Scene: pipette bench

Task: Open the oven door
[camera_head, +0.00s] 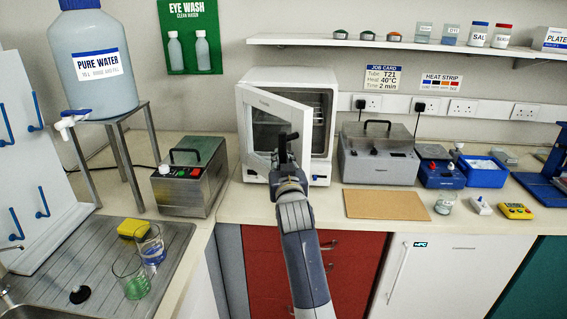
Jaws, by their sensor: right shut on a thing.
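The white oven (323,130) stands on the bench at the back, in the middle of the head view. Its door (256,128) is partly open, with the hinge side at the left and the free edge swung out toward me. Wire racks show inside through the gap. My right gripper (286,150) is at the door's free edge, shut on what looks like the door handle. The dark fingers hide most of the handle. My right arm reaches up from the bottom of the view. My left gripper is not in view.
A steel box with a black handle (188,178) stands left of the oven, close to the door's side. Another steel box (378,160) stands at the right. A brown board (386,204) lies in front of it. Bare bench lies in front of the oven.

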